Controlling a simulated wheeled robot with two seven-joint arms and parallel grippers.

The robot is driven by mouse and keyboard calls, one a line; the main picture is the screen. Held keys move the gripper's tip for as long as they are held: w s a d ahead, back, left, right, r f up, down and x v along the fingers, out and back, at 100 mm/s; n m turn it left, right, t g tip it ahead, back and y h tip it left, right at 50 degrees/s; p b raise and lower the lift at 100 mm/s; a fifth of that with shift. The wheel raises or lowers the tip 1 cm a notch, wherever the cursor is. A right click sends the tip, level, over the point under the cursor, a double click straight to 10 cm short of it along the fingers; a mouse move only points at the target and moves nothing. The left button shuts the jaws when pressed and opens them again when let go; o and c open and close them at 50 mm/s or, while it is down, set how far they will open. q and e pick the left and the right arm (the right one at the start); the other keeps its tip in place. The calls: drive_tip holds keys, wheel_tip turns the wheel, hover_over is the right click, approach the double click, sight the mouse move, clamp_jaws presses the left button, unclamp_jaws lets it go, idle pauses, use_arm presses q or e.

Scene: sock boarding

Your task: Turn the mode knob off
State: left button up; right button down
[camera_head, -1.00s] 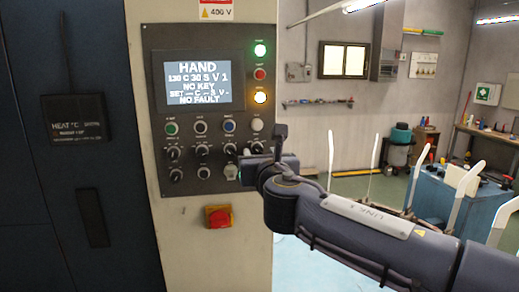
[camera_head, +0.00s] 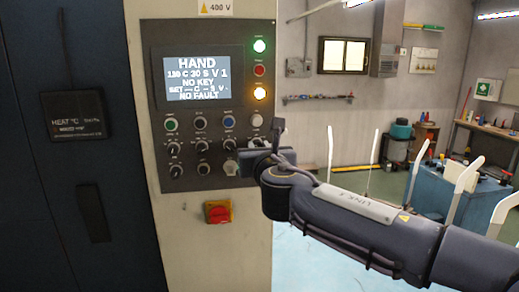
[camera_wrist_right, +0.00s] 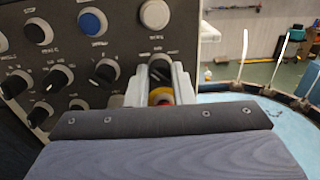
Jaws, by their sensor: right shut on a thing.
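The control panel (camera_head: 205,105) carries a lit screen (camera_head: 197,78) reading HAND, NO KEY and NO FAULT. Below it are a row of round buttons and two rows of black knobs. My right gripper (camera_wrist_right: 160,80) is at the right end of the upper knob row. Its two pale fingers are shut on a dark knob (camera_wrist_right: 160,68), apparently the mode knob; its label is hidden. A yellow and red part shows between the fingers, nearer the palm. In the head view the right hand (camera_head: 252,160) covers this knob. My left gripper is out of view.
A red emergency button (camera_head: 218,213) sits below the panel. Other knobs (camera_wrist_right: 103,75) stand close to the left of the fingers.

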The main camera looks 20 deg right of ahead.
drive_tip(key=m+b, duration=0.7)
drive_tip(key=m, duration=0.1)
drive_tip(key=shift+f+m+b, duration=0.1)
drive_tip(key=shift+m+b, duration=0.2)
drive_tip(key=shift+b, duration=0.05)
idle(0.4)
drive_tip(key=c, duration=1.3)
unclamp_jaws()
drive_tip(key=shift+o, duration=0.2)
drive_tip(key=shift+s, duration=0.1)
drive_tip(key=b+v, duration=0.2)
drive_tip(key=v, duration=0.5)
drive_tip(key=shift+s, duration=0.35)
